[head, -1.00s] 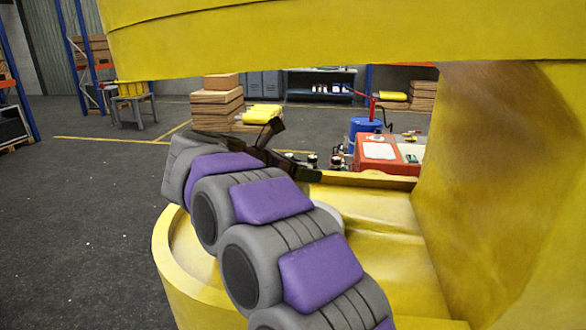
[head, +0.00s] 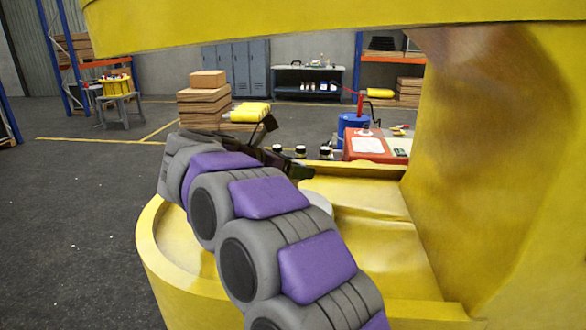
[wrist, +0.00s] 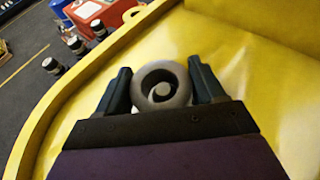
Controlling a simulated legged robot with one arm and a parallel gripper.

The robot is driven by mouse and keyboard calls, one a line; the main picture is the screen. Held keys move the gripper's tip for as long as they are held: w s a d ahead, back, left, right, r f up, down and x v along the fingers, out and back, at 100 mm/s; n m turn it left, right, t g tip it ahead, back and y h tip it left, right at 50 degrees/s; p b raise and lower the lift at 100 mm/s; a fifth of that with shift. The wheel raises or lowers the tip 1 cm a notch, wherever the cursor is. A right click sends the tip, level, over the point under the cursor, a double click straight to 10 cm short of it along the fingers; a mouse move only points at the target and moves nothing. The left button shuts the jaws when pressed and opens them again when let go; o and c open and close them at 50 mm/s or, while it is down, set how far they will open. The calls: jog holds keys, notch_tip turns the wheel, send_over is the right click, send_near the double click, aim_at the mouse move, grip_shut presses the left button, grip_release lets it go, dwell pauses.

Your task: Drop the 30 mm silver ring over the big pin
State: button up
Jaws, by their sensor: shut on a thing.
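The silver ring (wrist: 146,98) sits between the two dark fingers of my gripper (wrist: 160,70) in the wrist view. Both fingers touch its sides, and its round opening faces the camera. A greyish curved shape shows inside the opening, and I cannot tell whether it is the pin. The ring is over the yellow structure (wrist: 248,65). In the head view my gripper (head: 272,152) is a dark shape at the far end of my arm, and the ring is hidden. A pale round part (head: 319,200) shows partly behind my arm on the yellow structure; I cannot tell if it is the big pin.
A yellow beam (head: 300,22) crosses above, and a thick yellow wall (head: 490,160) stands at the right. A red box (head: 370,150), a blue drum (head: 350,124) and several small dark jars (wrist: 76,45) are beyond the yellow rim. The floor at left is open.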

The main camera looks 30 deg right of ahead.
dwell(0.3)
jog(key=o, duration=1.5)
jog(key=shift+f, duration=0.1)
jog(key=p+v, duration=0.2)
jog(key=v, duration=1.5)
jog(key=shift+a+p, duration=0.2)
jog(key=shift+p, duration=0.15)
